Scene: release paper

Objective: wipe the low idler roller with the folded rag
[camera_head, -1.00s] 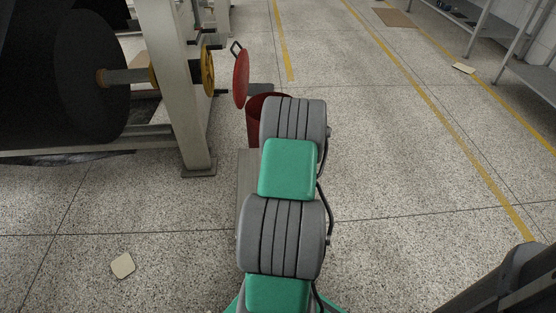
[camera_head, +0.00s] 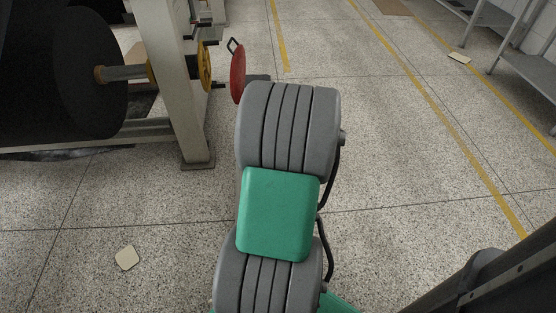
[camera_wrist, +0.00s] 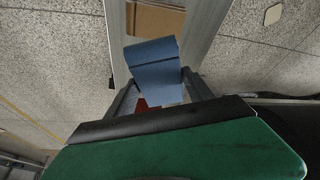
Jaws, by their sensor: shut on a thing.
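A blue folded rag (camera_wrist: 152,62) shows in the wrist view, held between the two fingers of my gripper (camera_wrist: 159,80). My gripper is shut on it, and the rag extends out beyond the fingertips. In the head view my own grey and green arm covers the gripper and the rag. I cannot pick out the low idler roller for sure in either view. A machine with a large black roll (camera_head: 70,75) on a metal shaft (camera_head: 125,72) stands at the left of the head view. No contact between the rag and a roller shows.
A pale machine post (camera_head: 178,90) stands left of my arm, with a yellow wheel (camera_head: 204,66) and a red disc (camera_head: 238,74) beyond it. A beige piece (camera_head: 127,258) lies on the floor at lower left. Grey shelving (camera_head: 525,75) stands at far right.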

